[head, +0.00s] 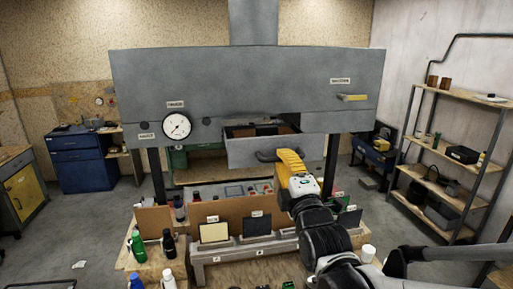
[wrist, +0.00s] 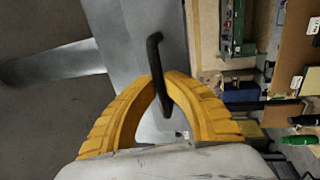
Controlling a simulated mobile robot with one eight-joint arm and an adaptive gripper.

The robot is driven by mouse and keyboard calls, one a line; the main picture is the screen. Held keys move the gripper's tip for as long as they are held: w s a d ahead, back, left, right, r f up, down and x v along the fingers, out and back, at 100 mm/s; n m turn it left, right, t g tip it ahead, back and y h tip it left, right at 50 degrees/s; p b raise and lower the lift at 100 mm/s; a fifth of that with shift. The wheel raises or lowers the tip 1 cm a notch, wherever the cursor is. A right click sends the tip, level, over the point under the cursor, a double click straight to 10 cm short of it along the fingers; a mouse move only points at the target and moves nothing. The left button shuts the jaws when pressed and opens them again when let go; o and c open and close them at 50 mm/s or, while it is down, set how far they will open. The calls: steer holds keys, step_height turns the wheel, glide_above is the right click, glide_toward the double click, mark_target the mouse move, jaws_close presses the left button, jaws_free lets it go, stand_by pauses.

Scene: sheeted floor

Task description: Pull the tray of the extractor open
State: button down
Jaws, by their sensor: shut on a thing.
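The extractor (head: 215,75) is a big grey hood on dark legs in the head view. Its grey tray (head: 240,152) stands out from the hood's front, with its top uncovered and part of the dark inside showing. A dark bar handle (head: 264,156) is on the tray's front. My yellow gripper (head: 282,158) is at the right part of this handle. In the wrist view, the yellow fingers of my gripper (wrist: 163,88) close around the black handle (wrist: 154,52), with the grey tray front behind it.
Below the tray stands a wooden bench (head: 245,228) with bottles, small panels and boxes. A shelf rack (head: 447,150) is at the right wall. A blue cabinet (head: 85,160) stands at the left. Grey floor (head: 85,225) lies open at the left.

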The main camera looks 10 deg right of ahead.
steer(key=shift+s, duration=1.75)
steer(key=c, duration=1.5)
jaws_free()
steer(key=shift+o, duration=0.2)
steer(key=s+f, duration=0.2)
steer(key=s, duration=0.9)
steer(key=shift+s+f, duration=0.15)
steer(key=shift+s, duration=0.25)
